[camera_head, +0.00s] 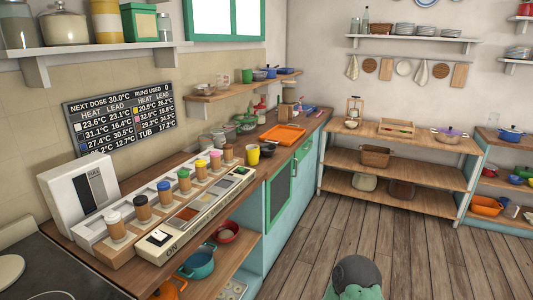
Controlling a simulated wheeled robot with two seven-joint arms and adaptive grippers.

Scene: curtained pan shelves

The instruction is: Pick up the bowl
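Several bowl-like vessels are in view, and I cannot tell which one the task names. A red bowl or pan (226,232) sits on the open shelf under the left counter, next to a teal pot (198,264). Greenish and grey bowls (244,126) stand at the back of the left counter.
The left counter holds a long dosing device (205,215), a row of capped jars (184,181), a yellow cup (252,155) and an orange tray (283,134). A wooden rack (395,172) with a basket (375,156) stands at the back. The wooden floor (410,250) is largely clear.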

